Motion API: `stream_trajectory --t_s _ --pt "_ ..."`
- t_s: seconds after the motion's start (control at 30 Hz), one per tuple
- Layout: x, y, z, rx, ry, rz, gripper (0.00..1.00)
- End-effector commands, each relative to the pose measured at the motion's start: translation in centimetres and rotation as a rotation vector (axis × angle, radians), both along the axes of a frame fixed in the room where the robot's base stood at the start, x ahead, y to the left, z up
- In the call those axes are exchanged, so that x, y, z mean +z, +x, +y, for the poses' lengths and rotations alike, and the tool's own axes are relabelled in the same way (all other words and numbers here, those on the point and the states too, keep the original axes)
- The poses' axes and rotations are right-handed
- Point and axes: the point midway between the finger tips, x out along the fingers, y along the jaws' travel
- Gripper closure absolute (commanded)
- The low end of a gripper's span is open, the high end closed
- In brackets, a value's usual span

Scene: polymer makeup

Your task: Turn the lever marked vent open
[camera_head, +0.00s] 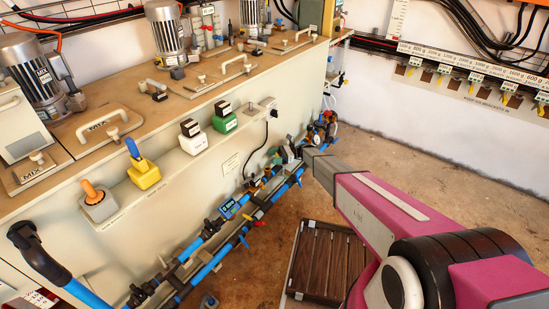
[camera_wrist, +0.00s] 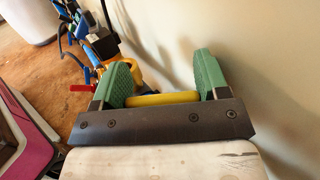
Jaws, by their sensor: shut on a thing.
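My gripper (camera_head: 289,154) is low by the machine's side, at the far end of the blue pipes. In the wrist view its two green pads (camera_wrist: 165,78) stand apart with a yellow bar (camera_wrist: 165,98) spanning between them, and the gripper is shut on it. The bar looks like a lever handle, but I cannot read any vent marking on it. A larger yellow part (camera_wrist: 128,72) shows just behind the left pad. In the head view my arm and gripper hide most of the held lever.
Blue pipes (camera_head: 205,270) with valves run along the machine's base. A red lever (camera_wrist: 80,88) is left of my gripper. A cream wall (camera_wrist: 265,60) is close on the right. A brown slatted platform (camera_head: 325,262) lies on the floor; the floor behind my arm is clear.

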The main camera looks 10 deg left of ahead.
Motion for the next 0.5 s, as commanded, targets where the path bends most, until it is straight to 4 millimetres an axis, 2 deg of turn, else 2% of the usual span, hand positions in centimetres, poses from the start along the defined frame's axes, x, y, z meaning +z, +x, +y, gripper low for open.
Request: stream_trajectory --t_s 0.23,0.27,0.33,0.5 --pt "-0.04 -0.01 -0.1 0.0 0.0 -0.001 0.56" --pt "-0.04 -0.01 -0.1 0.0 0.0 -0.001 0.29" --pt "-0.04 0.0 -0.09 0.0 0.001 -0.001 0.06" --pt "-0.01 0.02 -0.02 -0.002 0.001 -0.001 0.06"
